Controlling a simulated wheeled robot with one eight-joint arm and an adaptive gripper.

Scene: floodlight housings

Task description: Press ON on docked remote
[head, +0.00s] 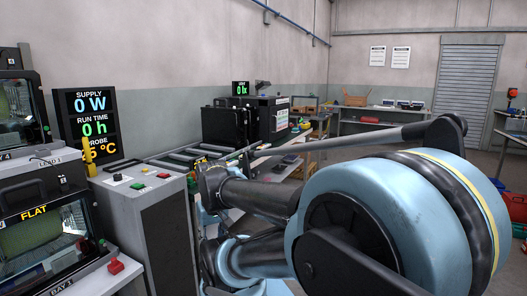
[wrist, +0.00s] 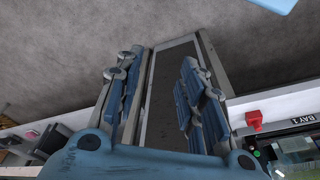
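I cannot make out a docked remote with an ON button for certain in either view. A dark panel with a pale frame (wrist: 168,100) shows behind the gap. My large arm joint covers the right part of the head view, and the gripper is not clearly visible there.
Left are two bay enclosures, one marked FLAT (head: 35,211), and a display (head: 90,115) reading 0 W and 0 h. A red block (head: 115,266) sits by the BAY 1 label; it also shows in the wrist view (wrist: 254,121). A roller conveyor (head: 185,158) lies behind the pedestal.

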